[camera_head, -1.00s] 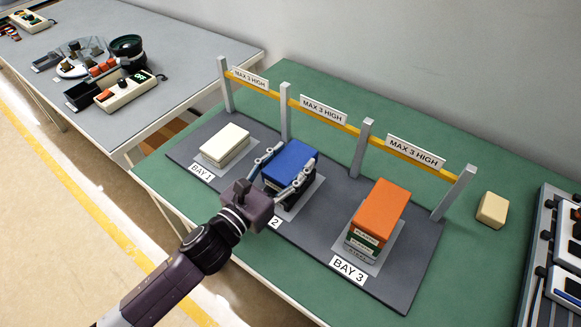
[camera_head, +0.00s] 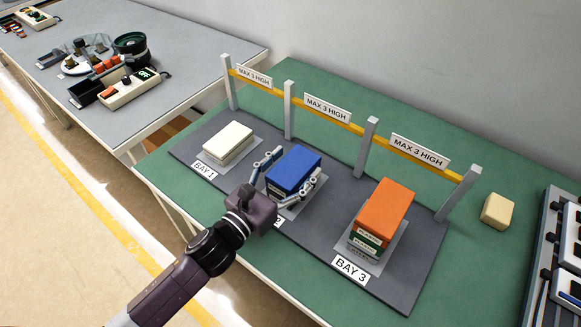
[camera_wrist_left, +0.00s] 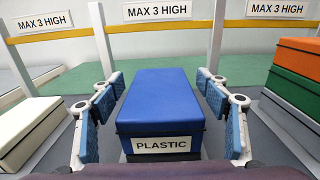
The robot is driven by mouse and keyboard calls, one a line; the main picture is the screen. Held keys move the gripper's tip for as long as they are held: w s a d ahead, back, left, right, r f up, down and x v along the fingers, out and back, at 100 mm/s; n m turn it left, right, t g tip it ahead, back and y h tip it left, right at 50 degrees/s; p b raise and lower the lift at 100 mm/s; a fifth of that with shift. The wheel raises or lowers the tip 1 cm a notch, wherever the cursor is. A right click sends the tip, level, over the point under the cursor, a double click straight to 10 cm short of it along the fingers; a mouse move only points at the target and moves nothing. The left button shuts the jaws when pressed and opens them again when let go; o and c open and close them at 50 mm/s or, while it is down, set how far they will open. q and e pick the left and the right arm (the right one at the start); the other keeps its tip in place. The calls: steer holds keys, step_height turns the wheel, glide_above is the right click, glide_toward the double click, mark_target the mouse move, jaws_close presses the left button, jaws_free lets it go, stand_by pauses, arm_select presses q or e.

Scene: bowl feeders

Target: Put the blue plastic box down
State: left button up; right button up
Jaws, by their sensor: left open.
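The blue plastic box (camera_head: 294,166) sits in the middle bay, bay 2, upright under its sign. In the left wrist view the blue box (camera_wrist_left: 161,95) shows a "PLASTIC" label on its near face. A dark layer shows beneath it; I cannot tell what that is. My left gripper (camera_head: 288,180) is open, with one finger on each side of the box. In the left wrist view the open fingers (camera_wrist_left: 160,110) stand apart from its sides, with visible gaps. My right gripper is not in view.
A cream box stack (camera_head: 228,142) stands in bay 1. A stack topped by an orange box (camera_head: 386,205) stands in bay 3. Posts and a yellow bar (camera_head: 340,122) with "MAX 3 HIGH" signs run behind. A loose cream block (camera_head: 497,211) lies right on the green table.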

mark_target(277, 184)
arm_select(q)
steer(key=shift+s+r, duration=0.1)
steer(key=shift+r, duration=0.05)
steer(key=b+v, duration=0.2)
steer(key=v, duration=0.8)
steer(key=shift+s+a, duration=0.1)
steer(key=shift+v, duration=0.85)
